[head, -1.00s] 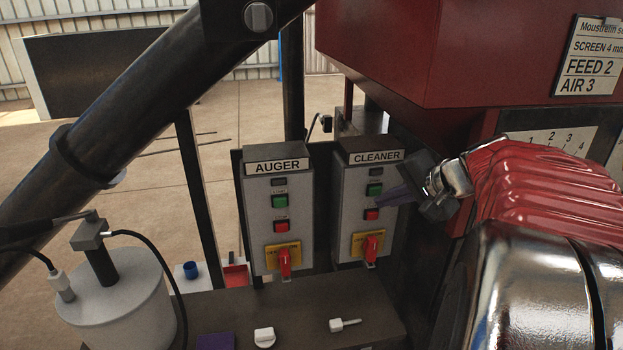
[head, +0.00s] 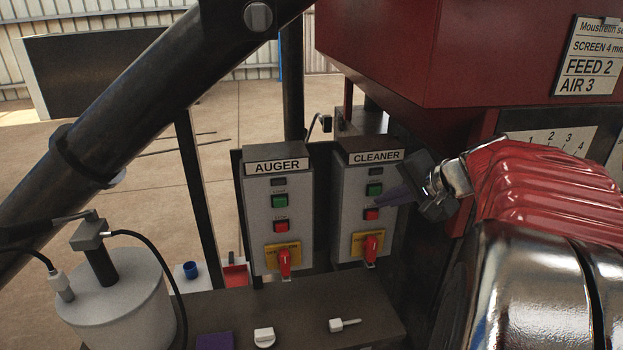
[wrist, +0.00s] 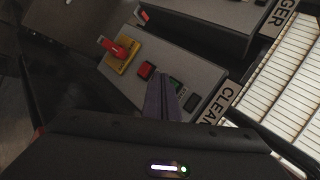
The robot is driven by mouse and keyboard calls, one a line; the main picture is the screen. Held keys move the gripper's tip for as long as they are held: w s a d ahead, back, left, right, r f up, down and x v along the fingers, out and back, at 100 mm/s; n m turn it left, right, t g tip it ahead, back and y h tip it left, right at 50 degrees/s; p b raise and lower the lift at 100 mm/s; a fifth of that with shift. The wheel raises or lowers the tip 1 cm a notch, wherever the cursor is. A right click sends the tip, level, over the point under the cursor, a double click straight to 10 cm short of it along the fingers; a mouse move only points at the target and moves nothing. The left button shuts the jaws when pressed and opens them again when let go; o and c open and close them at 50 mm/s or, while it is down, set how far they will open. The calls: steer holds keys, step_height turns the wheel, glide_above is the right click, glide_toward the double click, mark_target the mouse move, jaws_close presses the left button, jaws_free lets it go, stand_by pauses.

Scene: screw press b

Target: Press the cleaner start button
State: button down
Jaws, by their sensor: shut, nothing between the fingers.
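The cleaner control box (head: 351,215) is grey, with a "CLEANER" label (head: 376,156) on top. Its green start button (head: 374,189) sits above a red button (head: 371,213). My gripper (head: 384,198) is shut and empty, with its purple fingers reaching in from the right close to these buttons. In the wrist view the fingers (wrist: 156,80) overlap the green button (wrist: 176,86), partly hiding it, and the red button (wrist: 147,70) lies just left of the tips. I cannot tell whether the fingertips touch the panel.
The similar auger box (head: 257,212) stands to the left, with its own green and red buttons. A red switch on a yellow plate (head: 368,243) is below the cleaner buttons. The red machine body (head: 420,50) overhangs above right. A dark bench (head: 300,305) lies in front.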

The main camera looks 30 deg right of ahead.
stand_by(0.4)
steer(key=shift+w+d, duration=0.1)
steer(key=shift+w, duration=0.25)
steer(key=shift+w+d, duration=0.15)
steer(key=shift+w, duration=0.3)
stand_by(0.9)
stand_by(0.3)
steer(key=shift+s+a, duration=0.25)
steer(key=shift+s, duration=0.6)
steer(key=shift+s, duration=0.1)
steer(key=s, duration=0.2)
steer(key=s+a, duration=0.1)
steer(key=s, duration=0.1)
steer(key=shift+s+a, duration=0.2)
steer(key=shift+s, duration=0.1)
stand_by(0.4)
